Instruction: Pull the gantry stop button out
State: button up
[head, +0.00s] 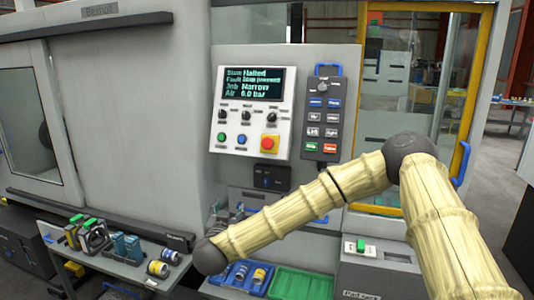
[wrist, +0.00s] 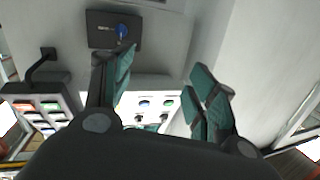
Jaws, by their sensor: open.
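A red mushroom button on a yellow square (head: 268,144) sits at the lower right of the white control panel (head: 228,112). The panel's screen (head: 253,84) reads halted, with a stop-pressed fault. My gripper (wrist: 165,62) is open and empty in the wrist view, its teal-padded fingers spread apart. Between the fingers, part of the panel with small coloured buttons (wrist: 145,103) shows. The red button is not clearly visible there; my gripper's body covers the lower part.
A grey pendant (head: 322,115) with several buttons hangs right of the panel. A dark box with a blue key-like piece (head: 272,178) sits below the panel and also shows in the wrist view (wrist: 103,30). A parts shelf (head: 130,270) and green tray (head: 303,284) lie below.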

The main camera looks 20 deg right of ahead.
aim_at(267, 143)
jog(key=w+d+r+m+g+h+p, duration=0.1)
jog(key=d+r+m+h, duration=0.15)
jog(key=d+r, duration=0.45)
jog(key=w+d+r+m+g+h, duration=0.1)
jog(key=d+r+m+h, duration=0.15)
jog(key=r, duration=0.85)
jog(key=shift+h, duration=0.5)
jog(key=p+x, duration=0.4)
jog(key=x, duration=0.6)
jog(key=shift+w, duration=0.3)
jog(key=shift+f, duration=0.1)
